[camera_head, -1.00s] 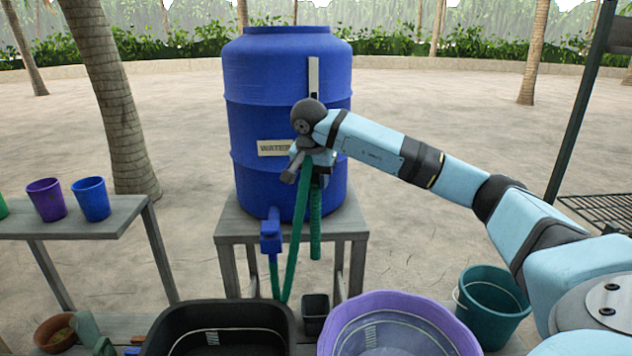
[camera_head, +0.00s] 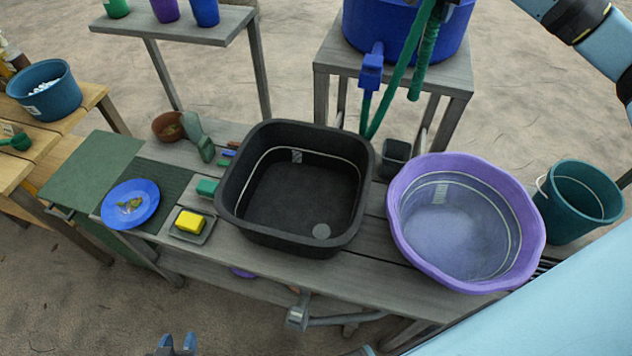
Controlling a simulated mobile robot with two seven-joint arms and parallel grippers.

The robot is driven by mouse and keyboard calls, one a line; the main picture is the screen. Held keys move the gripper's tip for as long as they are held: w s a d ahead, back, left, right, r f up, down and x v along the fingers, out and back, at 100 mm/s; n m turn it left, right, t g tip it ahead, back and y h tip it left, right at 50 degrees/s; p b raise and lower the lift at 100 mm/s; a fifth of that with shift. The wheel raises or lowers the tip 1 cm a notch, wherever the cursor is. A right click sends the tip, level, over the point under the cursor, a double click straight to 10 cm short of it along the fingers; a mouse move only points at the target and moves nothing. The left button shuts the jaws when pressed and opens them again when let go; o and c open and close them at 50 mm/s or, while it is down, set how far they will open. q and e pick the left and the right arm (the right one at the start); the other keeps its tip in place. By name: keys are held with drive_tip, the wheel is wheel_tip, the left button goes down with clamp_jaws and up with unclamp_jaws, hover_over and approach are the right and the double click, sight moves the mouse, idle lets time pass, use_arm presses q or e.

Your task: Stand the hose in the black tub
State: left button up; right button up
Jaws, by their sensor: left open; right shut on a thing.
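The green hose (camera_head: 400,75) runs from the blue tap on the barrel down behind the bench, then up to the top edge. Its free end (camera_head: 424,65) hangs down beside that run, above the bench's back edge and outside the tub. My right gripper (camera_head: 446,8) shows only partly at the top edge, shut on the hose. The black tub (camera_head: 229,212) stands on the bench, left of the hose, with no hose in it. My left gripper (camera_head: 176,343) is open and empty at the bottom edge, in front of the bench and well away from the hose.
A purple basin (camera_head: 400,222) stands right of the tub, with a small dark pot (camera_head: 394,158) behind and between them. A teal bucket (camera_head: 580,200) is far right. A yellow sponge (camera_head: 190,222) and blue plate (camera_head: 130,204) lie left. The blue barrel (camera_head: 395,28) stands behind.

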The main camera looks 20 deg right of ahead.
idle(0.4)
drive_tip(key=shift+a+f, duration=0.25)
drive_tip(key=shift+f, duration=0.05)
drive_tip(key=s+a+f+y+b, duration=0.1)
drive_tip(key=a+f, duration=0.4)
drive_tip(key=f, duration=0.5)
drive_tip(key=s+a+f+y+b, duration=0.1)
drive_tip(key=a+f+y, duration=0.2)
drive_tip(key=f, duration=0.7)
drive_tip(key=s+a+f+t+y+b, duration=0.1)
drive_tip(key=a+f, duration=0.6)
drive_tip(key=f, duration=0.3)
drive_tip(key=shift+a+f+y, duration=0.35)
drive_tip(key=shift+y, duration=0.05)
